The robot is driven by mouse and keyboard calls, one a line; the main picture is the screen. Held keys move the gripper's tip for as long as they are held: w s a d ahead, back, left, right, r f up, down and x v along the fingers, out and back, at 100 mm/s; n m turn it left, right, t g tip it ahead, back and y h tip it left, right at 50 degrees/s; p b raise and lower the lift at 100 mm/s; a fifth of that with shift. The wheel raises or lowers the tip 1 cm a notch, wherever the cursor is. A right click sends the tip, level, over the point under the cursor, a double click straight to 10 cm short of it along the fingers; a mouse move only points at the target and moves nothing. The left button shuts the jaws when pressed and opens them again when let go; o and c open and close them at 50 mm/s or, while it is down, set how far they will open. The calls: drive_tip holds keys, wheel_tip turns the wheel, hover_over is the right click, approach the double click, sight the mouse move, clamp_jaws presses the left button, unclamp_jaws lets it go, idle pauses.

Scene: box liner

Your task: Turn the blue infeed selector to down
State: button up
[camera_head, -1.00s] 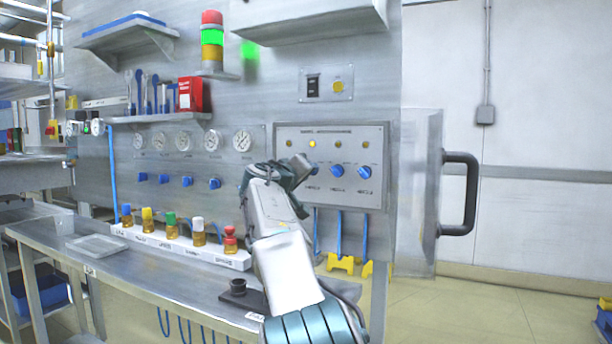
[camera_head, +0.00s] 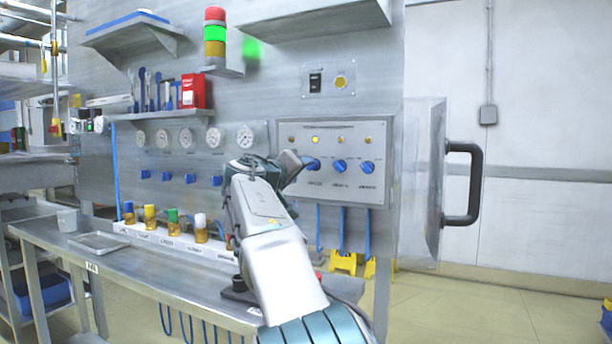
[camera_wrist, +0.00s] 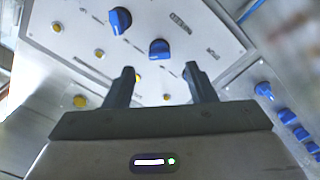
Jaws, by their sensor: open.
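The control panel (camera_head: 332,196) carries a row of three blue selector knobs: a left one (camera_head: 312,164), a middle one (camera_head: 340,166) and a right one (camera_head: 368,167). Their labels are too small to read, so I cannot tell which is infeed. My gripper (camera_head: 300,163) is at the left knob, which it partly covers. In the wrist view my gripper (camera_wrist: 158,72) is open and empty. One blue knob (camera_wrist: 160,48) sits just beyond the gap between its fingertips, apart from both. Another blue knob (camera_wrist: 120,20) lies beyond it to the upper left.
Yellow indicator lamps (camera_head: 315,139) line the panel above the knobs. Small blue valves (camera_head: 190,178) and gauges (camera_head: 245,137) are left of it. A black door handle (camera_head: 468,183) projects at right. Capped bottles (camera_head: 173,222) stand on the bench below.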

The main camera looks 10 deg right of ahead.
drive_tip(key=b+v, duration=0.1)
drive_tip(key=v, duration=0.7)
